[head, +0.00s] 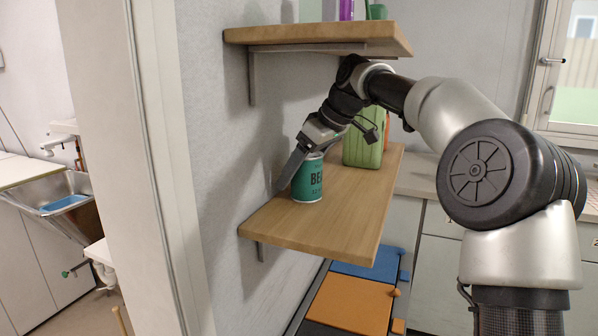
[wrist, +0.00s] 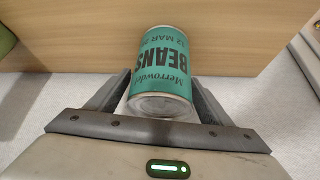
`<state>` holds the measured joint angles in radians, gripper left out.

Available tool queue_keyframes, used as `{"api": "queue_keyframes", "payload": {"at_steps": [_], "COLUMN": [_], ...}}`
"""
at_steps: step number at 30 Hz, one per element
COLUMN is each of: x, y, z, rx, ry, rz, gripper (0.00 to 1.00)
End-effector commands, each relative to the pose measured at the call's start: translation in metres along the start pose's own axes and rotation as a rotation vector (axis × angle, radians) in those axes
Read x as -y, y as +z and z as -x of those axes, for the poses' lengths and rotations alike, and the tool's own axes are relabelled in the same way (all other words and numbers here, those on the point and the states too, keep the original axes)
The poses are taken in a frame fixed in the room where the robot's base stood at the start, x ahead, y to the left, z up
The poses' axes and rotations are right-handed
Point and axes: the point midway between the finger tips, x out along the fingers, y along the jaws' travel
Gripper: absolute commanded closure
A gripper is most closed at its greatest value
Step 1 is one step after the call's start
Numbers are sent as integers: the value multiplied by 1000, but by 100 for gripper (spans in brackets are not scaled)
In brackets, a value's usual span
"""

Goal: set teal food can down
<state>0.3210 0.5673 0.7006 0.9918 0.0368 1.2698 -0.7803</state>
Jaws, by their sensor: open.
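The teal food can (head: 308,180), labelled as beans, stands upright on the lower wooden shelf (head: 345,215), near its left end by the wall. It also shows in the wrist view (wrist: 163,65), between the two fingers. My gripper (head: 292,178) reaches down to the can from above and behind, with one finger visible on the can's left side in the head view. In the wrist view my gripper (wrist: 158,95) is open, with a finger on each side of the can. Whether either finger touches the can is hard to tell.
A green container (head: 362,148) stands farther back on the same shelf. An upper shelf (head: 320,36) with items on it hangs above my wrist. The grey wall (head: 225,190) is close on the left. The shelf's front part is bare. Blue and orange lids (head: 350,303) lie below.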

Motion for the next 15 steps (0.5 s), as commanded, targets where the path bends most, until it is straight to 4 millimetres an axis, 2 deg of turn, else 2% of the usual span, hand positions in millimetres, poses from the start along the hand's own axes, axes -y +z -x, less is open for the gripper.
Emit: {"api": "queue_keyframes", "payload": {"at_steps": [3,7,15], "x": [0,-1,-2], "y": [-3,0,54], "z": [4,19,50], "rx": [-1,0,3], "ry": [1,3,5], "rz": [0,-2,-6], "gripper": [26,26,26]}}
